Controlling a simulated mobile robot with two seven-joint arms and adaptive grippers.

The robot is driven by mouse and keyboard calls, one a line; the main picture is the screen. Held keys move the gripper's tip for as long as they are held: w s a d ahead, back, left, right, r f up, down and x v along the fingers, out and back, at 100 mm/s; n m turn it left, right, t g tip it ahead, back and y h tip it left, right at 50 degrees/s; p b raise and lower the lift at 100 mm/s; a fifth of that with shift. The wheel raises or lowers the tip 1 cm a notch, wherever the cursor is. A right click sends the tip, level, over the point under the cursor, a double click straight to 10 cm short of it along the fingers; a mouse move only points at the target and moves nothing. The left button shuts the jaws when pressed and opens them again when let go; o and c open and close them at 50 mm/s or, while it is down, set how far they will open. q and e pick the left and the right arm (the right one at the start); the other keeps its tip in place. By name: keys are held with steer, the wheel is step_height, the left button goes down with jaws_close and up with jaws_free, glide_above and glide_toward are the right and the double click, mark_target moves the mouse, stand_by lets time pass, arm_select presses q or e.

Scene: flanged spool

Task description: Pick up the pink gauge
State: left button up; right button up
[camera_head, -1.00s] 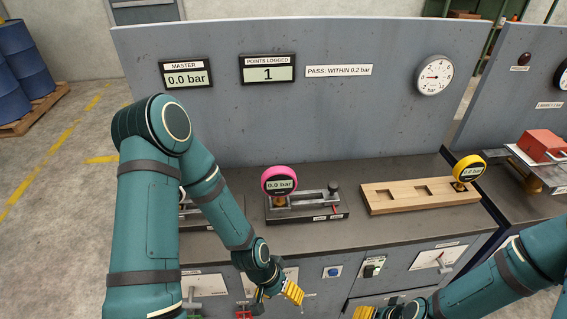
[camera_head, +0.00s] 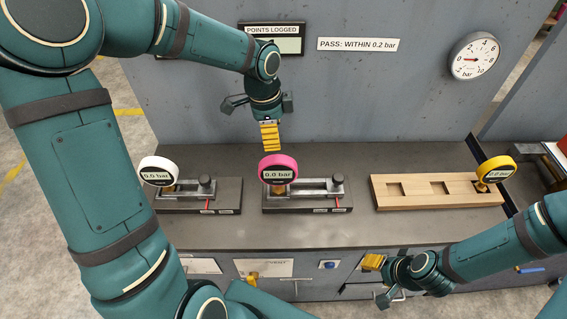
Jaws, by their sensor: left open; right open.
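The pink gauge (camera_head: 278,168) is round with a dark face reading 0.0 bar. It stands upright at the left end of a metal test fixture (camera_head: 311,199) on the bench. My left gripper (camera_head: 270,138) has yellow fingertips, is open, and points down just above and slightly behind the pink gauge, with nothing in it. Its fingers overlap in this view, so the gap between them is hard to see. My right gripper (camera_head: 373,262) is open and empty in front of the bench, at lower right.
A white gauge (camera_head: 158,171) stands on a second fixture (camera_head: 200,207) to the left. A yellow gauge (camera_head: 496,169) stands at the right end of a wooden rack (camera_head: 430,204) with empty slots. A grey panel (camera_head: 370,100) rises behind the bench (camera_head: 300,238).

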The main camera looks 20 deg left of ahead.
mark_target(279, 168)
arm_select(q)
steer(key=f, duration=0.4)
steer(key=d+f, duration=0.1)
steer(key=f, duration=0.4)
steer(key=f+b, duration=0.1)
steer(key=f, duration=0.3)
steer(key=shift+d+f, duration=0.15)
jaws_close()
